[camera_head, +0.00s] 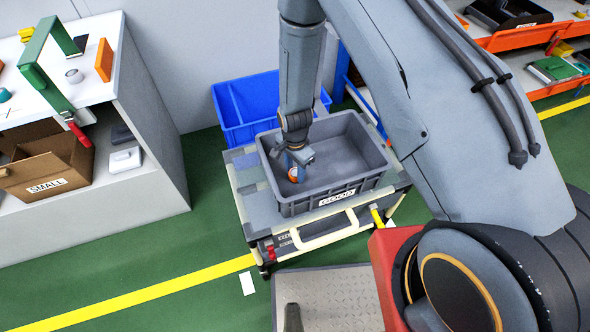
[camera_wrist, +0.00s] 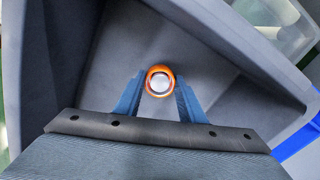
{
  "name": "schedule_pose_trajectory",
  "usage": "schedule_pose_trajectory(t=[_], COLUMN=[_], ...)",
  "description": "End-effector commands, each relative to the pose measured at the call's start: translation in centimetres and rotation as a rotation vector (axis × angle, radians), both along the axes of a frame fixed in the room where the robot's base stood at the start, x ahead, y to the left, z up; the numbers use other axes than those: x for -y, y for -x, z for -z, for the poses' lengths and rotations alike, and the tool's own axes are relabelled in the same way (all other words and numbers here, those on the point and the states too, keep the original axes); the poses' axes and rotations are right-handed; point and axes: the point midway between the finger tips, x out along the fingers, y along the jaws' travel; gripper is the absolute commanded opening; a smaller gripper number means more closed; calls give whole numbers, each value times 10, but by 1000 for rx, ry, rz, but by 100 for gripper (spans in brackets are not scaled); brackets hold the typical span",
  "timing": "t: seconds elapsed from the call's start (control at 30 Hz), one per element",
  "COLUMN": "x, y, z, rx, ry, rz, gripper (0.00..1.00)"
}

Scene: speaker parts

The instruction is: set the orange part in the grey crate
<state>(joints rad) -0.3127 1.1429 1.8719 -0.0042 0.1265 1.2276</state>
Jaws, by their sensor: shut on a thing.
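The orange part (camera_wrist: 160,81) is a small round piece with a pale centre, held between the blue fingertips of my gripper (camera_wrist: 160,98) in the wrist view. The head view shows the orange part (camera_head: 293,174) low inside the grey crate (camera_head: 345,194), near its left side. My gripper (camera_head: 297,163) points down into the crate and is shut on the part. The crate is otherwise empty where I can see. I cannot tell whether the part touches the crate floor.
The crate stands on a cart (camera_head: 255,205). A blue bin (camera_head: 245,104) is behind it. A white shelf unit (camera_head: 150,140) on the left holds a cardboard box (camera_head: 48,165) and several parts. Orange-edged shelves (camera_head: 520,37) are at upper right. Green floor lies between.

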Motion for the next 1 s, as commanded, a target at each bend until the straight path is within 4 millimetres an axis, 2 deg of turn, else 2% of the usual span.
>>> schedule_pose_trajectory(t=[0.57,0.6,0.7,1.0], x=[0,0,0,0], y=[0,0,0,0], z=[11,11,10,10], rx=[0,0,0,0], ry=[0,0,0,0], rz=[0,0,0,0], gripper=[6,40,56,58])
